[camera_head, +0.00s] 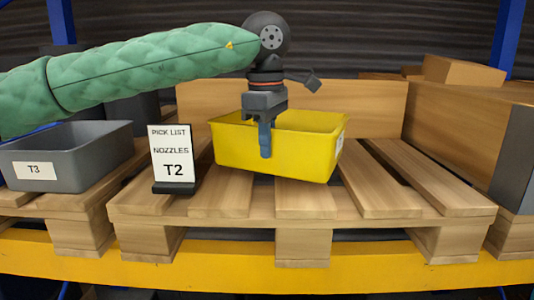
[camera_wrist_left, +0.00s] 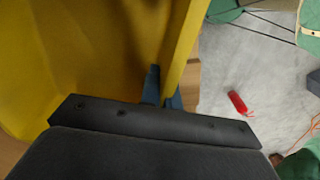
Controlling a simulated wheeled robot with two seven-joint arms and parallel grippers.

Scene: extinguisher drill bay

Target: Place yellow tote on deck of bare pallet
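The yellow tote (camera_head: 295,153) is at the middle of the wooden pallet (camera_head: 378,186) in the head view, slightly tilted, its right end lower. I cannot tell whether its base touches the slats. My left gripper (camera_head: 265,152) comes down from above onto its near wall. In the left wrist view, the blue fingers (camera_wrist_left: 161,92) sit on either side of the wall of the tote (camera_wrist_left: 85,50), shut on it. The tote's inside looks empty where it shows. My right gripper is not in view.
A grey tote marked T3 (camera_head: 75,158) stands at the left. A pick-list sign reading T2 (camera_head: 172,157) stands between it and the yellow tote. Wooden boards (camera_head: 368,108) and boxes (camera_head: 462,72) are behind. A red extinguisher (camera_wrist_left: 238,103) lies on the floor. Slats right of the tote are clear.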

